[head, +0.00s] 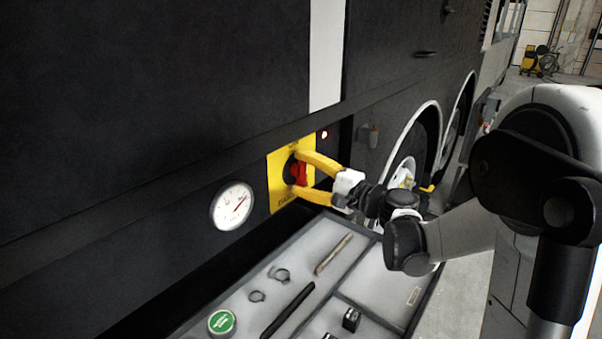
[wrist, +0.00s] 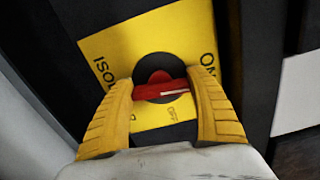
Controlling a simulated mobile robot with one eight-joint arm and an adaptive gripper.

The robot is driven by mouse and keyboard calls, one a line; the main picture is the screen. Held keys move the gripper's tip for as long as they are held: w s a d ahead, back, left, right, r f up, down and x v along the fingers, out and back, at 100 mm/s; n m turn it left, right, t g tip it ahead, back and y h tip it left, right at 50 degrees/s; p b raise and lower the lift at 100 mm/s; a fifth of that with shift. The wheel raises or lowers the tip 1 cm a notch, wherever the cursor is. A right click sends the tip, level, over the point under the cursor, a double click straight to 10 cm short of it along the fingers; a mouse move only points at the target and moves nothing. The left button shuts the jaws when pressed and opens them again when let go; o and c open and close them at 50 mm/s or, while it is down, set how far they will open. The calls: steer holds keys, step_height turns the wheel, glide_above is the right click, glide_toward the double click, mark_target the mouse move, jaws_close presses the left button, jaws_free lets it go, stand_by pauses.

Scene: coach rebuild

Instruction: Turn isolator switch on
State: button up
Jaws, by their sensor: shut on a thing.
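The isolator switch has a red handle (head: 301,173) on a round black base, set in a yellow plate (head: 275,185) on the dark coach side. In the wrist view, the red handle (wrist: 158,92) lies across the picture, with a white line at its right part. The yellow plate (wrist: 120,47) reads "ISOL..." at left, "ON" at right and "OFF" below the handle. My gripper (head: 299,174) has its yellow fingers on either side of the handle. The wrist view shows my gripper (wrist: 163,86) shut on the handle's two ends. The fingertips hide parts of the plate lettering.
A round white gauge (head: 232,206) is left of the plate, and a small lit lamp (head: 324,134) is at its upper right. Below is an open grey drawer (head: 375,285) with a green-lidded tin (head: 221,322) and tools. Coach wheels (head: 412,150) are behind my arm.

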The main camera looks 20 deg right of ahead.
steer(key=shift+n, duration=0.6)
steer(key=o, duration=1.2)
steer(key=shift+s, duration=0.1)
steer(key=v, duration=1.2)
